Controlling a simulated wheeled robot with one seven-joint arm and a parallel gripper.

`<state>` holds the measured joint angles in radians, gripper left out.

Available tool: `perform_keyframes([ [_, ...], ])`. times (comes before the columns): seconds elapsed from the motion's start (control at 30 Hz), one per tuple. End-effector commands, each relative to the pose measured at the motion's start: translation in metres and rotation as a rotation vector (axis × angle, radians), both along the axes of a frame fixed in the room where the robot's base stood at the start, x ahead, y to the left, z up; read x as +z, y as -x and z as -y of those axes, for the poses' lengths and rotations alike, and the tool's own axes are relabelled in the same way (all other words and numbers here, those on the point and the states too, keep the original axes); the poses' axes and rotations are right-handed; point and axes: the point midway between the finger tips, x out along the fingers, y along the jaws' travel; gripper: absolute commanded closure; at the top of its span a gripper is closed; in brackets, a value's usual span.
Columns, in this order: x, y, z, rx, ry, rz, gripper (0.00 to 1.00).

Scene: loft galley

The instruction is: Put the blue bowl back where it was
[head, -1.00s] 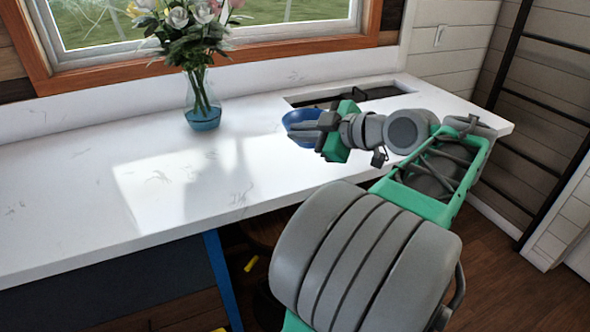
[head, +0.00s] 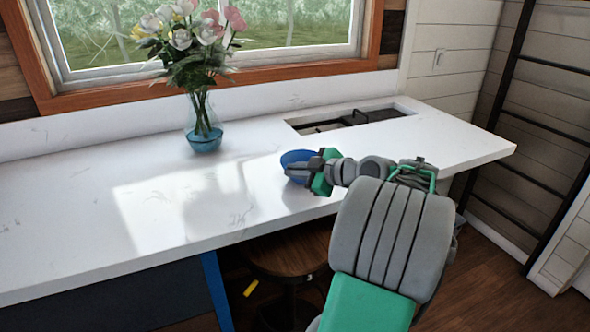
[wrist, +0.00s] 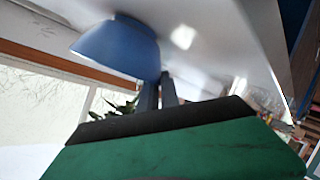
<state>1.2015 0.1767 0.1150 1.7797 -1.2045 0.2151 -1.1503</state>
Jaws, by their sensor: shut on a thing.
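The blue bowl (head: 296,157) is at the counter's front part, left of my arm in the head view. My gripper (head: 297,171) is shut on the near side of the bowl, and its body hides part of it. In the wrist view the picture is upside down. There the bowl (wrist: 118,47) shows beside the two grey fingers (wrist: 160,90), its narrow base toward the white counter surface. I cannot tell whether the base touches the counter.
A glass vase with flowers (head: 204,138) stands at the back, left of the bowl. The counter's left and middle are bare. A wooden stool (head: 290,252) stands below the front edge.

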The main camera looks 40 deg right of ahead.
Motion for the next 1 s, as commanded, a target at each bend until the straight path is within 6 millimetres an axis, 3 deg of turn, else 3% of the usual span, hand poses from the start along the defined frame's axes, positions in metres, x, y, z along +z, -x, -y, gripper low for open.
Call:
perform_keyframes([
  [0.23, -0.003, 0.0, 0.0, 0.001, 0.002, 0.002, 1.0],
  [0.27, -0.003, 0.0, 0.0, 0.0, 0.001, 0.0, 0.92],
  [0.5, -0.002, 0.0, 0.0, 0.001, 0.0, -0.001, 0.73],
  [0.83, 0.003, 0.0, 0.0, 0.001, 0.0, -0.001, 0.72],
  [1.0, 0.01, 0.03, 0.006, -0.005, 0.002, 0.001, 0.72],
])
